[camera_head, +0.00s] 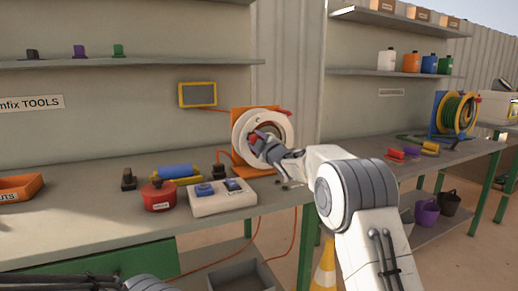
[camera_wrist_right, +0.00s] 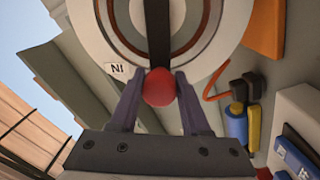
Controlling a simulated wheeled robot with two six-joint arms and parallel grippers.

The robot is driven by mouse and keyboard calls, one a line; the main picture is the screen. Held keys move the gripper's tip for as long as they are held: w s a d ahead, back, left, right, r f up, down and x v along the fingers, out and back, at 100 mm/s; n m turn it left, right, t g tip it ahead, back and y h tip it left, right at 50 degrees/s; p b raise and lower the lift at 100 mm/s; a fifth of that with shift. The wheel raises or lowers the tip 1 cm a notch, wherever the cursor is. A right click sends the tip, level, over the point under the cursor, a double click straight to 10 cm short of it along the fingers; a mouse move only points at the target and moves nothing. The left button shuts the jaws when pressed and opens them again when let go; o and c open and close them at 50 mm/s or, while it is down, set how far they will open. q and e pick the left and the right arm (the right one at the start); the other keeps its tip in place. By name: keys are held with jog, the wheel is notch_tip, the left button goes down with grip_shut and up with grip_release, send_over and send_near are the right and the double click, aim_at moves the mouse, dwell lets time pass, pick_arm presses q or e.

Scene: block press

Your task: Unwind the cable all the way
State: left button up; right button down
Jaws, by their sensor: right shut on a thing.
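A white cable reel (camera_head: 286,118) stands on an orange frame (camera_head: 238,156) on the bench, near the middle of the head view. Its red crank knob (camera_wrist_right: 159,86) is between the two fingers of my right gripper (camera_wrist_right: 160,90), which is shut on it. In the head view my right gripper (camera_head: 258,140) is at the front of the reel and covers part of its face. In the right wrist view the reel's white disc (camera_wrist_right: 215,20) fills the top, with a dark bar across it and a small label marked "IN". My left gripper is out of view.
A small yellow-framed screen (camera_head: 198,94) is on the wall. A second reel (camera_head: 458,114) with green cable stands at the right.

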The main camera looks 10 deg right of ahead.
jog(key=shift+a+f+n+b, duration=0.15)
jog(key=shift+f+n+b, duration=0.6)
jog(key=shift+n+b, duration=0.35)
jog(key=shift+c, duration=1.9)
grip_release()
jog(key=shift+s+r, duration=0.1)
jog(key=b+v, duration=0.1)
jog(key=v, duration=0.9)
jog(key=shift+s, duration=0.2)
